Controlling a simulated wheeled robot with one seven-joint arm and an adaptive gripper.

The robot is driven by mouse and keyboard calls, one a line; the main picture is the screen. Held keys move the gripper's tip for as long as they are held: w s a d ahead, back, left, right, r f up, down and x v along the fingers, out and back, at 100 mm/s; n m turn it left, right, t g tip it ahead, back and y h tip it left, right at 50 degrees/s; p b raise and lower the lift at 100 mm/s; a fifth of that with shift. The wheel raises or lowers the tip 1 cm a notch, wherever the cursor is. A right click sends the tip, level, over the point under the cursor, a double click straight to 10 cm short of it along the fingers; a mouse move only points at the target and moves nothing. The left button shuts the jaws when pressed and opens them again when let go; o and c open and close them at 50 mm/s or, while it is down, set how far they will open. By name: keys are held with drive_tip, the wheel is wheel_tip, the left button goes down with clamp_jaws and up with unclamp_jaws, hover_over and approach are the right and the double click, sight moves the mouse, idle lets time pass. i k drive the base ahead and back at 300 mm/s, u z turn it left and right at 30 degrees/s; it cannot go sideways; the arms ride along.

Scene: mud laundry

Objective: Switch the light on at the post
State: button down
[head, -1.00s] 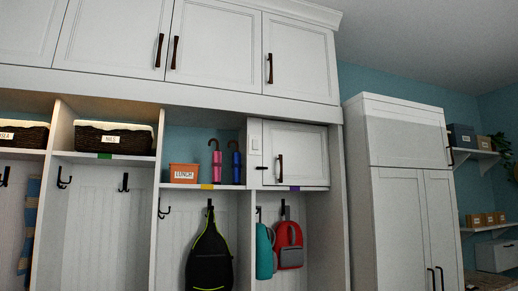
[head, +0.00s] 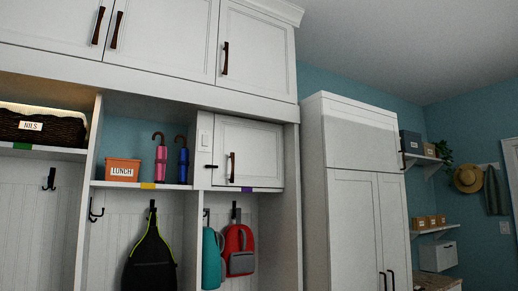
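A white light switch plate (head: 204,141) is on the pale post (head: 201,172) just left of the small cabinet door (head: 247,150). Its rocker is too small to tell on from off. A short dark latch (head: 210,166) sits below it. My gripper is not in view.
The cubby shelf left of the post holds an orange LUNCH bin (head: 123,170) and two umbrellas, pink (head: 160,166) and blue (head: 183,168). Backpacks hang below. A tall white cabinet (head: 352,180) stands at right. Another white plate (head: 504,228) is on the far blue wall.

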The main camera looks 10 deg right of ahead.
sight(205, 138)
drive_tip(key=z, duration=0.05)
drive_tip(key=i, duration=1.05)
drive_tip(key=u, duration=0.75)
